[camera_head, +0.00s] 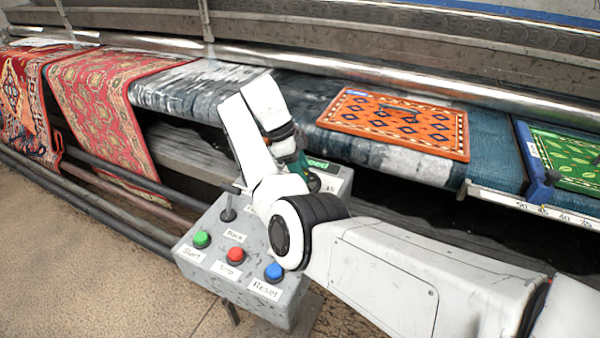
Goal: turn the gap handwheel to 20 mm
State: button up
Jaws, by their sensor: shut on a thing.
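My gripper (288,150) points down over the back right of the grey control box, beside a green label ending in "eed" (318,163). It is shut on a small dark green thing (298,168), mostly hidden by my wrist and arm. I cannot tell whether this is the handwheel; no handwheel shows clearly. A white scale strip (535,208) with numbers near 50, 45 and 40 runs along the machine's front edge at right. A blue bracket (541,168) stands above it.
The control box (225,270) carries a green Start button (201,240), a red button (236,255), a blue Reset button (274,272) and a black lever (228,210). An orange rug (395,122), a green rug (570,160) and red rugs (100,95) lie on the machine. Floor is clear at lower left.

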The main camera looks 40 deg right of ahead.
dwell(0.4)
jog(key=o, duration=1)
jog(key=shift+o, duration=0.2)
jog(key=p+v, duration=0.1)
jog(key=v, duration=0.9)
jog(key=shift+w+r, duration=0.15)
jog(key=shift+r, duration=0.25)
